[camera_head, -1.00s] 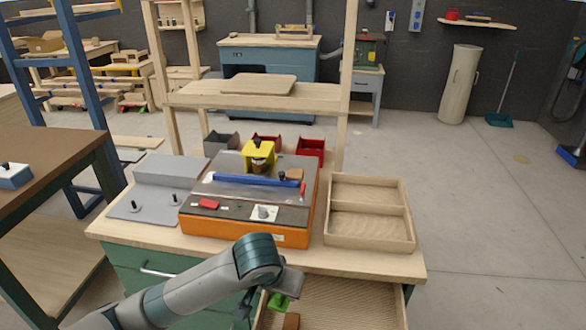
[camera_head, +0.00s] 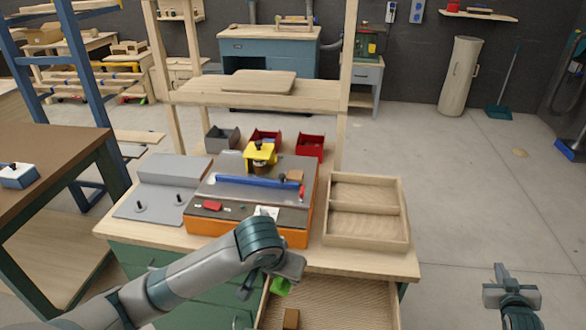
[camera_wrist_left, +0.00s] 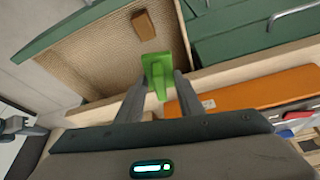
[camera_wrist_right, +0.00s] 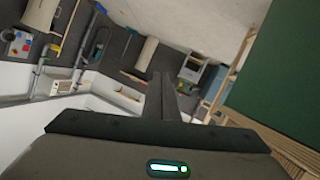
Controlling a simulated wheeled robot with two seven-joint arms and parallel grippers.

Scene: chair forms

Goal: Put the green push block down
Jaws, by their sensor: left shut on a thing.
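The green push block (camera_head: 281,286) is between the fingers of my left gripper (camera_head: 262,287), over the back left part of an open drawer (camera_head: 345,298). The left wrist view shows the green push block (camera_wrist_left: 158,68) clamped between the two fingers (camera_wrist_left: 157,95), with the drawer's ribbed floor (camera_wrist_left: 100,62) beyond. My gripper hides part of the block in the head view. I cannot tell how far it is above the drawer floor. My right gripper (camera_head: 501,278) is off to the right over bare floor, empty, with its fingers together (camera_wrist_right: 162,98).
A small brown block (camera_head: 291,319) lies in the drawer; it also shows in the left wrist view (camera_wrist_left: 144,25). On the bench above stand an orange-based machine (camera_head: 240,230), a two-part wooden tray (camera_head: 365,243) and a grey plate (camera_head: 150,205). The floor at right is clear.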

